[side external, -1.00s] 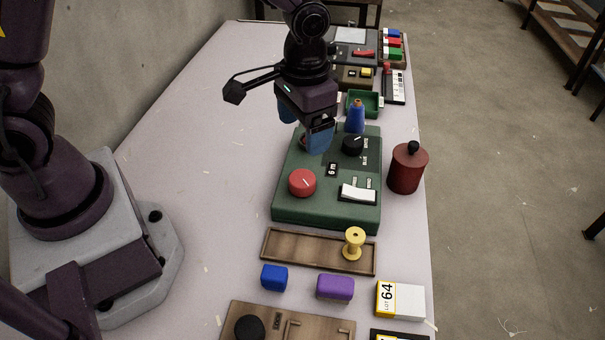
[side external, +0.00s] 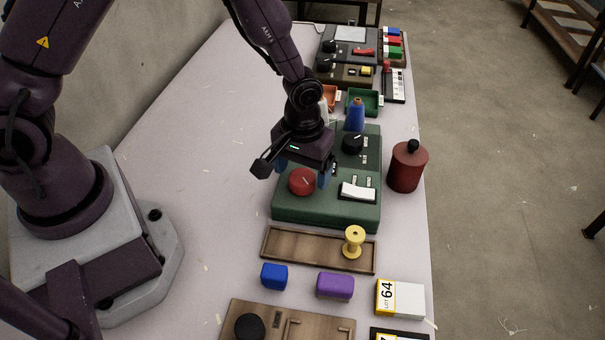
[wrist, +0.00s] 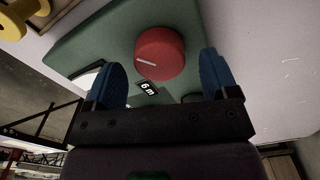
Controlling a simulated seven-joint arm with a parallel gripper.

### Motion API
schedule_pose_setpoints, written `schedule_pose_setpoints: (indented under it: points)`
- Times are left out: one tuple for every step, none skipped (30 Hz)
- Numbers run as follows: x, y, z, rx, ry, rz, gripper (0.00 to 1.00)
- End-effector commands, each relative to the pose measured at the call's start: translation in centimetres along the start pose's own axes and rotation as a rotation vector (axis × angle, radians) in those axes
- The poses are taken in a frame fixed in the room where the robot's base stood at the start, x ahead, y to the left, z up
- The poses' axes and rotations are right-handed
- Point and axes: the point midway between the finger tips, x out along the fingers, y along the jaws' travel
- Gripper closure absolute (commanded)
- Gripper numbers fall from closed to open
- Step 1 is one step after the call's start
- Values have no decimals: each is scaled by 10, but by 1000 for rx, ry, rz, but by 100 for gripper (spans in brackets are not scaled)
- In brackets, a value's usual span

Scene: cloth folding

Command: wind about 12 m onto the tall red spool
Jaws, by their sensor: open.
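A green winding machine (side external: 330,211) stands mid-table. It carries a red dial (side external: 301,182) with a white pointer line, a black dial (side external: 352,144), a white rocker switch (side external: 358,191) and a blue cone (side external: 355,116) at its back. The small display (wrist: 148,88) in the wrist view reads 6 m. My gripper (side external: 303,172) is open and empty, close over the red dial, with its blue fingers to either side. In the wrist view the dial (wrist: 160,52) shows between and beyond the fingertips; contact cannot be told. A dark red cylinder with a black knob (side external: 407,168) stands right of the machine.
A yellow spool (side external: 354,243) stands in a wooden tray (side external: 300,249) in front of the machine. Blue (side external: 274,276) and purple (side external: 335,286) blocks and a LOT 64 box (side external: 400,299) lie nearer. The left table is clear.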

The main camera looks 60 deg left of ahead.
Motion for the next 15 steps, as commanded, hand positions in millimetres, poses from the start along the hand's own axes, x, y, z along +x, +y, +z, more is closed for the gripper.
schedule_pose_setpoints:
  points:
    - [7,0,0,0,-2,-2,20]
    - [10,0,0,0,-1,-1,20]
    - [12,0,0,0,0,-1,20]
    - [14,0,0,0,-1,-1,20]
    - [16,0,0,0,-1,-1,20]
    - [18,0,0,0,-1,-1,20]
    - [18,0,0,0,0,0,20]
    - [19,0,0,0,0,0,20]
    - [19,0,0,0,1,0,20]
    - [19,0,0,0,1,1,20]
    - [19,0,0,0,1,1,20]
    - [19,0,0,0,1,1,20]
    - [19,0,0,0,1,1,20]
    - [19,0,0,0,1,1,20]
    - [19,0,0,0,1,1,22]
